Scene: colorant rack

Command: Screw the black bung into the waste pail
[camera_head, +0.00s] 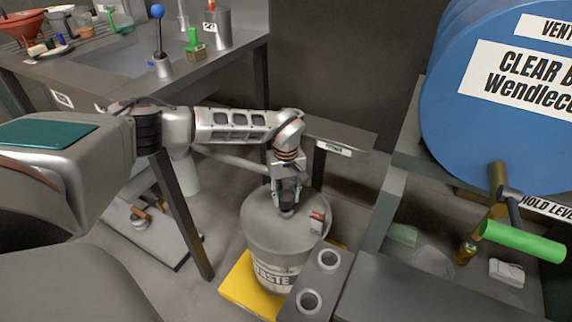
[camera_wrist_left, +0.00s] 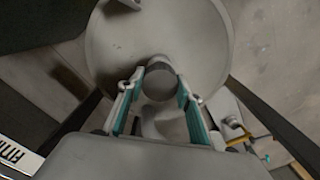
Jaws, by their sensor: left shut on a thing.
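The waste pail (camera_head: 262,236) is a grey, lidded pail marked WASTE on its side, standing upright in the middle of the head view. My left gripper (camera_head: 287,195) points down over its lid and is shut on the black bung (camera_head: 287,210), a small dark cylinder. In the left wrist view the bung (camera_wrist_left: 160,80) sits between the teal-padded fingers of the gripper (camera_wrist_left: 158,88), over the round lid (camera_wrist_left: 205,40). The bung's lower end is at or just above the lid; I cannot tell how it meets the opening, which is hidden. My right gripper is out of view.
The pail stands on a yellow base (camera_head: 238,285). A grey block with two round holes (camera_head: 319,282) is close in front.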

